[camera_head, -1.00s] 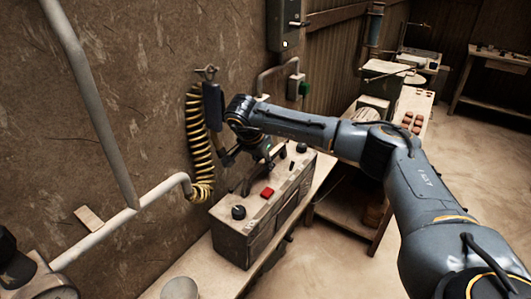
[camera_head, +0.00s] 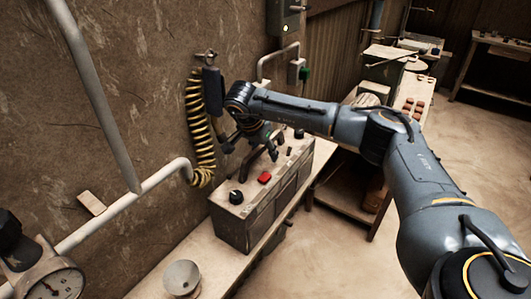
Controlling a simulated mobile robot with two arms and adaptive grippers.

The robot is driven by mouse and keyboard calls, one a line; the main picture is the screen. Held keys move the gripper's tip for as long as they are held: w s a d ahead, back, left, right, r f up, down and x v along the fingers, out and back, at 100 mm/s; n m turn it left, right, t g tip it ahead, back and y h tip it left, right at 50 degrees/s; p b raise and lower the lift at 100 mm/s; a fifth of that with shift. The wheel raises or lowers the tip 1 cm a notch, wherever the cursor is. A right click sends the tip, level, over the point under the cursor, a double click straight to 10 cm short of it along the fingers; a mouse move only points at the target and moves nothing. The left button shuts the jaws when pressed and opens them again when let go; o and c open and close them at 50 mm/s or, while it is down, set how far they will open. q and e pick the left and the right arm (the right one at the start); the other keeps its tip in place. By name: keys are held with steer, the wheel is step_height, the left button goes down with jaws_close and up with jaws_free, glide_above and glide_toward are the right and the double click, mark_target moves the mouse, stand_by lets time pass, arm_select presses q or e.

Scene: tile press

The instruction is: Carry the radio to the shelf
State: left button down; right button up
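The radio (camera_head: 232,224) is a worn grey box with black knobs, a red button on top and a dark carrying handle. It stands upright on the narrow wooden bench along the wall. My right gripper (camera_head: 270,150) is pointed down at the handle, above the radio's top. Its fingers are small and dark against the handle, so I cannot tell whether they are shut on it. My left gripper is not in view. A low wooden board, perhaps a shelf (camera_head: 340,196), shows under the bench beyond the radio.
A pale cup or bowl (camera_head: 182,277) and a pressure gauge (camera_head: 52,284) are at the near left. A coiled yellow-black cable (camera_head: 199,125) hangs on the wall beside the radio. A pipe (camera_head: 130,205) runs along the wall. Open floor (camera_head: 310,255) lies to the right.

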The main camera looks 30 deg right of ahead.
steer(key=b+v, duration=0.4)
steer(key=v, duration=0.7)
steer(key=shift+r, duration=0.4)
steer(key=shift+s+a, duration=0.1)
